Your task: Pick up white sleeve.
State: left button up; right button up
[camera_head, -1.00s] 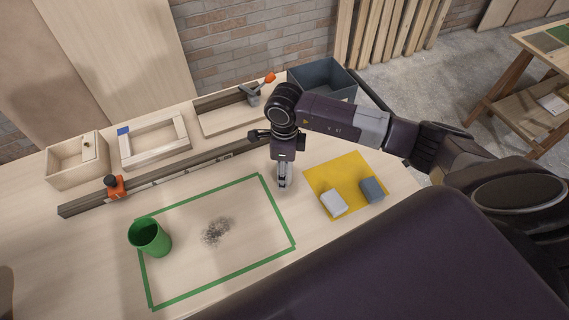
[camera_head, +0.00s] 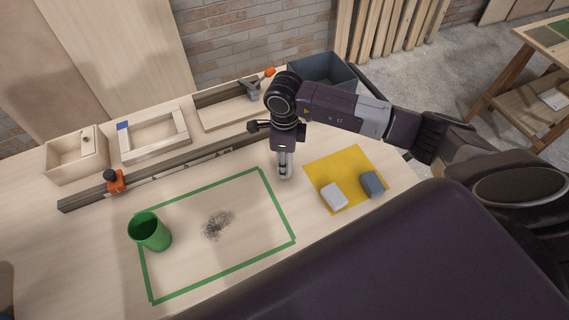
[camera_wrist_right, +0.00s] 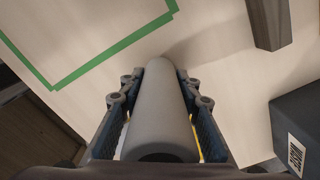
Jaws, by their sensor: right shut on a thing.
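The white sleeve (camera_wrist_right: 160,108) is a pale, smooth cylinder that lies lengthwise between the fingers of my right gripper in the right wrist view. My right gripper (camera_head: 284,172) is shut on it, with a finger against each side. In the head view the gripper points down over the bench, between the green tape outline and the yellow mat, and largely hides the sleeve. I cannot tell whether the sleeve touches the bench. My left gripper is not in view.
A green cup (camera_head: 150,232) stands at the tape outline's (camera_head: 222,277) left side, with a dark smudge inside the outline. A yellow mat (camera_head: 346,166) holds a white block (camera_head: 334,195) and a grey block (camera_head: 372,184). Behind are a rail (camera_head: 160,177), wooden trays and a grey bin (camera_head: 322,72).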

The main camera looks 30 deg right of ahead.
notch_tip(320, 180, up, 18)
jog(key=b, duration=0.3)
jog(key=shift+f+b, duration=0.2)
jog(key=shift+b, duration=0.1)
jog(key=shift+r, duration=0.7)
jog(key=shift+f, duration=0.1)
